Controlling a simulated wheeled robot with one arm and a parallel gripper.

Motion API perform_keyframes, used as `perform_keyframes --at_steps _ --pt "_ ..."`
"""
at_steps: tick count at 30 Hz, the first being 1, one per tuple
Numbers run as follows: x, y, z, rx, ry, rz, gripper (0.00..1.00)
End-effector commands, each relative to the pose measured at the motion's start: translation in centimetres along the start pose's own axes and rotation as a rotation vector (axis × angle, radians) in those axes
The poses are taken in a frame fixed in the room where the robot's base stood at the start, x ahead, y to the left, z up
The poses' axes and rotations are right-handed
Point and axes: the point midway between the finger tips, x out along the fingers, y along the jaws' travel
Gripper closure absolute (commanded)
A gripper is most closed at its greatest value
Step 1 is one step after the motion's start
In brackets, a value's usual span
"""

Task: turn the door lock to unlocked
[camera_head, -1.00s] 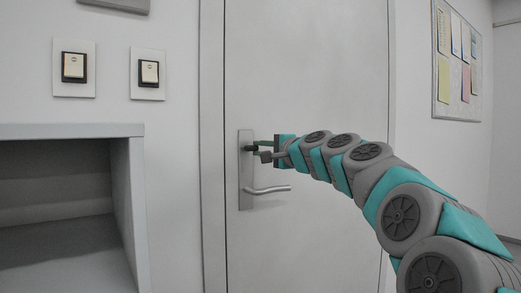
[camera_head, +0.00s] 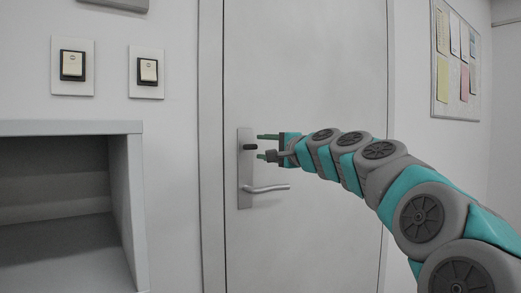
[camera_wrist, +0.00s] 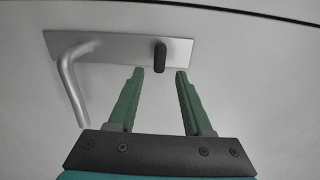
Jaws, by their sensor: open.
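The door lock is a small dark knob (camera_head: 251,147) on the upper part of a silver plate (camera_head: 245,170) on the grey door (camera_head: 305,70). In the wrist view the dark knob (camera_wrist: 160,57) stands out from the plate (camera_wrist: 115,48), with its long side running along the picture's vertical. My gripper (camera_head: 260,146) is open, its two green fingers apart. In the wrist view the fingertips of my gripper (camera_wrist: 160,72) lie just short of the knob, which sits between their lines. Nothing is held.
A silver lever handle (camera_head: 268,188) sticks out below the knob; it also shows in the wrist view (camera_wrist: 72,85). Two light switches (camera_head: 72,65) (camera_head: 147,71) are on the left wall above a grey open shelf (camera_head: 70,128). A notice board (camera_head: 456,60) hangs at the right.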

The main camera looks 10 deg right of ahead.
Motion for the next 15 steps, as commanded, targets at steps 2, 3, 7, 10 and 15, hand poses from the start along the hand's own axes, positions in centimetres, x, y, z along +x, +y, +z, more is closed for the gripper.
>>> perform_keyframes --at_steps 2,3,7,10,15 --pt "-1.2 0.1 0.0 -0.001 0.000 -0.001 0.50" --pt "-1.7 0.1 0.0 -0.001 0.000 0.001 0.50" --pt "-3.7 0.2 0.1 0.000 -0.001 0.001 0.50" --pt "-4.9 0.1 0.1 -0.001 -0.001 0.002 0.50" --pt "-5.6 0.2 0.0 0.000 -0.001 0.003 0.50"
